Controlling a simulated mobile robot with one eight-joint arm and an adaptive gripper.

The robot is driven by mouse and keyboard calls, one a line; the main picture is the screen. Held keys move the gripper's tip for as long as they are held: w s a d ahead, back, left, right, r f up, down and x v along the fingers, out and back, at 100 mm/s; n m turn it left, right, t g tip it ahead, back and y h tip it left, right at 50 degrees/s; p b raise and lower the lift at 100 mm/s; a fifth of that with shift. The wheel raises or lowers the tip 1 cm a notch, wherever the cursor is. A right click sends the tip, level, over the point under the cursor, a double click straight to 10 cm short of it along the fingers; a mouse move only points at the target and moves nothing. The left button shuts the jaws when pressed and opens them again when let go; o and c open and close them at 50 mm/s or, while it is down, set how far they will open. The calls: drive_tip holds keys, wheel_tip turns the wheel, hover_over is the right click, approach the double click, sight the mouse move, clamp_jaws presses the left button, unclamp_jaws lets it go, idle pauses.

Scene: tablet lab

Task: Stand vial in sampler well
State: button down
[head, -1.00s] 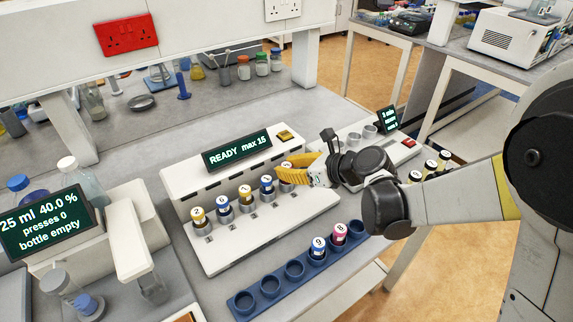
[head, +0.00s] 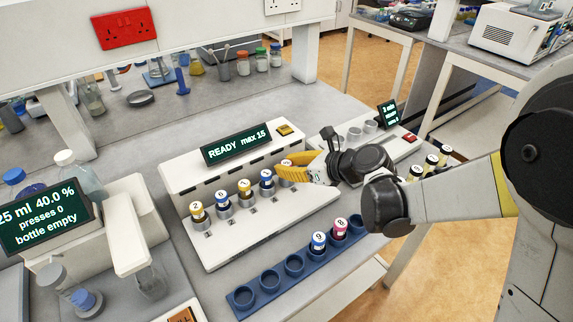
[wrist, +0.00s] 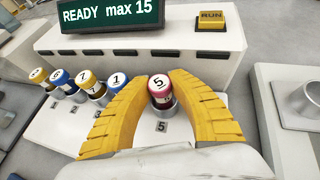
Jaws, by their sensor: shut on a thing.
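The sampler (head: 215,173) is a white unit with a row of wells and a screen reading "READY max 15". My gripper (head: 285,173) is at the rightmost well. In the wrist view my gripper (wrist: 160,97) has its yellow fingers shut on a vial with a red cap marked 5 (wrist: 160,88). The vial is upright in or just over the well labelled 5; its base is partly hidden by the fingers. The other wells hold several vials, including a blue-capped vial 1 (wrist: 117,83). In the head view vial 5 is mostly hidden by my gripper.
A blue rack (head: 243,299) in front holds vials 9 (head: 318,242) and 8 (head: 340,228) and several empty holes. A yellow RUN button (wrist: 212,18) is on the sampler. A second white device (head: 350,140) stands right of it. A dispenser (head: 125,240) stands left.

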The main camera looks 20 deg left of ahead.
drive_tip(key=c, duration=1.2)
unclamp_jaws()
drive_tip(key=shift+f, duration=0.1)
drive_tip(key=shift+d, duration=0.1)
drive_tip(key=v, duration=1.2)
drive_tip(key=shift+s, duration=0.1)
